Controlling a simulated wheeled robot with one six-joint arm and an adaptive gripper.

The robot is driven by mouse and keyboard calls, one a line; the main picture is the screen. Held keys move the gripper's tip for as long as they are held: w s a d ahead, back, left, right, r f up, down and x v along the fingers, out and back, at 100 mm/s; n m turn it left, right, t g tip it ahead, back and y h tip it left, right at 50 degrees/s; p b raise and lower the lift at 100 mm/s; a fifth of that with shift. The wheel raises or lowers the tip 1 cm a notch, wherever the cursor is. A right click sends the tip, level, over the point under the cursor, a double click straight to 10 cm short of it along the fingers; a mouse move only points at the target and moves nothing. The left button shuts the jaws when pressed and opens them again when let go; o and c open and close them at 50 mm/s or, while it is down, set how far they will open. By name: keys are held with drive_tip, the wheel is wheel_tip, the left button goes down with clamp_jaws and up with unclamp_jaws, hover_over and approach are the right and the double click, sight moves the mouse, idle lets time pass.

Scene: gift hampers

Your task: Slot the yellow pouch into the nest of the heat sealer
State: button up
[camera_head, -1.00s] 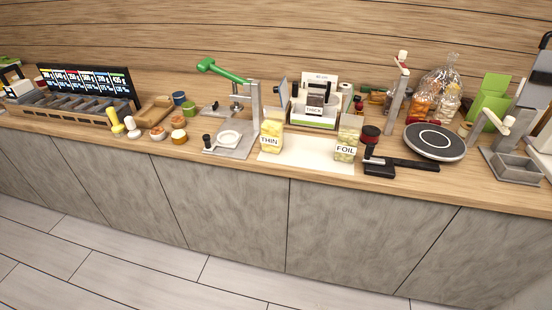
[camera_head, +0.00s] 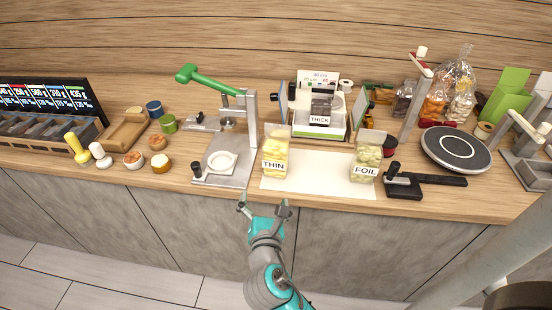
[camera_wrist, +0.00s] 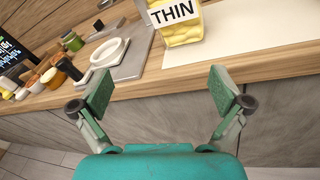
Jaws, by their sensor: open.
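Two upright clear pouches with yellow contents stand on a cream mat (camera_head: 318,184). The left pouch (camera_head: 276,146) has a THIN label, and it also shows in the wrist view (camera_wrist: 181,30). The right, paler pouch (camera_head: 368,153) has a FOIL label. A white and green device (camera_head: 320,132) behind the mat holds a dark item (camera_head: 320,107) labelled THICK. I cannot tell for sure which device is the heat sealer. My gripper (camera_head: 264,208) is open and empty, in front of the counter edge, below and apart from the THIN pouch. It also shows in the wrist view (camera_wrist: 161,92).
A green-handled press (camera_head: 250,125) with a white ring (camera_head: 222,163) stands left of the mat. Right of it are a black lever tool (camera_head: 405,188) and a round dark plate (camera_head: 456,149). Several jars and stamps stand left. The mat's middle is clear.

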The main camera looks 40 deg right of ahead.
drive_tip(key=w+d+r+n+g+h, duration=0.1)
drive_tip(key=w+d+r+g+h, duration=0.2)
drive_tip(key=r, duration=0.5)
drive_tip(key=h, duration=0.1)
approach(278, 137)
drive_tip(key=x, duration=0.3)
drive_tip(key=shift+x, duration=2.45)
drive_tip(key=shift+c, duration=0.3)
drive_tip(key=c, duration=1.6)
